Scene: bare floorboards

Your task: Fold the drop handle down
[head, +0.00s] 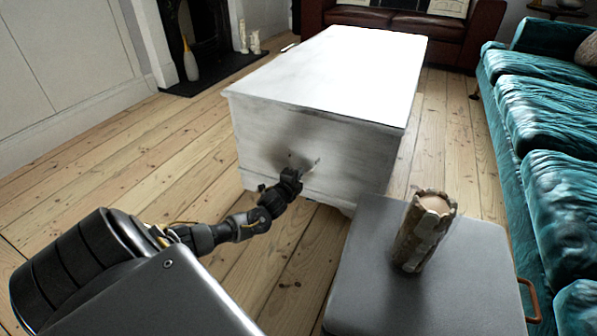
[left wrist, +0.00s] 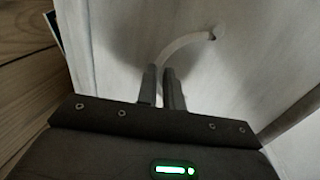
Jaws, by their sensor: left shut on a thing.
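The drop handle (head: 311,163) is on the near end of the white chest (head: 262,130). In the left wrist view the drop handle (left wrist: 187,42) is a thin pale curved bar, joined to the chest panel at upper right. My left gripper (head: 301,172) reaches the chest end from the front left. In the left wrist view my left gripper (left wrist: 163,72) is shut on the lower part of the curved bar. The fingers hide the bar's gripped portion. The bar appears to stand out from the panel. My right gripper does not show.
A grey box (head: 375,265) with a copper-coloured side handle (head: 530,298) stands at front right, bearing a rough wooden candle-like cylinder (head: 424,232). A teal sofa (head: 550,130) lines the right. A brown sofa (head: 465,35) stands behind. Floorboards are clear left of the chest.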

